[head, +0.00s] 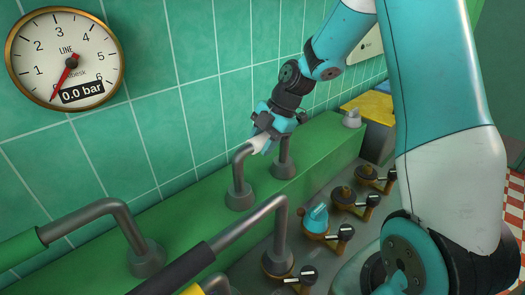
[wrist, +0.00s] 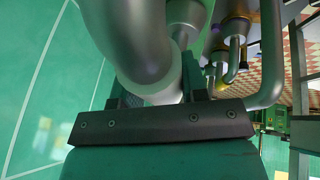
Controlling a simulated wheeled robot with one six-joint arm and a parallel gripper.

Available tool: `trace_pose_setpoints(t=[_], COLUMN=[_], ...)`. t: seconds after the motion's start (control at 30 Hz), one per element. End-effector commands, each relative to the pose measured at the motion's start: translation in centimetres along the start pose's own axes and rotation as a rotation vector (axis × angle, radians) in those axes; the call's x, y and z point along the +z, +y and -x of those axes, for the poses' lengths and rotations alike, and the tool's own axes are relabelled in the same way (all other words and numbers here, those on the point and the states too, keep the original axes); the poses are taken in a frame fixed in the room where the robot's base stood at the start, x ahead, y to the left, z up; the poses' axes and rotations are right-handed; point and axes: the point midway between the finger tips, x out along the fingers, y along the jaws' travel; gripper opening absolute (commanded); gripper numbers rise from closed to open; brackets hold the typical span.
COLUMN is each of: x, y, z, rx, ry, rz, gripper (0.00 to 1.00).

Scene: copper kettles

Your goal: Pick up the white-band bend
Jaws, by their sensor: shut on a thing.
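The white-band bend (head: 241,170) is a grey pipe with a whitish band (head: 259,144) on its top run. Its near leg comes down at a round grey collar (head: 240,196) on the green ledge. A second upright grey leg (head: 284,152) stands just right of it at another collar; my gripper hides how the two join. My gripper (head: 268,128) is shut on the bend at the band, from above. In the wrist view the grey bend (wrist: 130,40) fills the upper middle, and the pale band (wrist: 163,92) sits between my fingers.
A green-banded pipe (head: 20,247) and a black-banded pipe (head: 180,270) run across the front left. Several valves with black handles (head: 346,195) and a teal fitting (head: 315,219) line the grey deck. A tiled wall with a gauge (head: 65,58) reading 0.0 bar stands close behind.

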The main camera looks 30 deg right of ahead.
Motion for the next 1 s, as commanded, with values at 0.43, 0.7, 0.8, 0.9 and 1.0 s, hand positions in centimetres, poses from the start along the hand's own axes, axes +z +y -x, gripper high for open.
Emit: trace_pose_setpoints(t=[0.43, 0.7, 0.8, 0.9, 1.0], x=[-2.0, -4.9, -5.8, -6.5, -7.0], y=[1.6, 3.6, 4.2, 4.6, 5.0], z=[5.2, 12.1, 14.3, 15.9, 17.0], rx=[0.010, 0.007, 0.007, 0.004, 0.004], ry=[-0.005, -0.005, -0.004, -0.005, -0.002], rz=[0.006, 0.005, 0.004, 0.004, 0.002], gripper=[0.09, 0.08, 0.08, 0.09, 0.09])
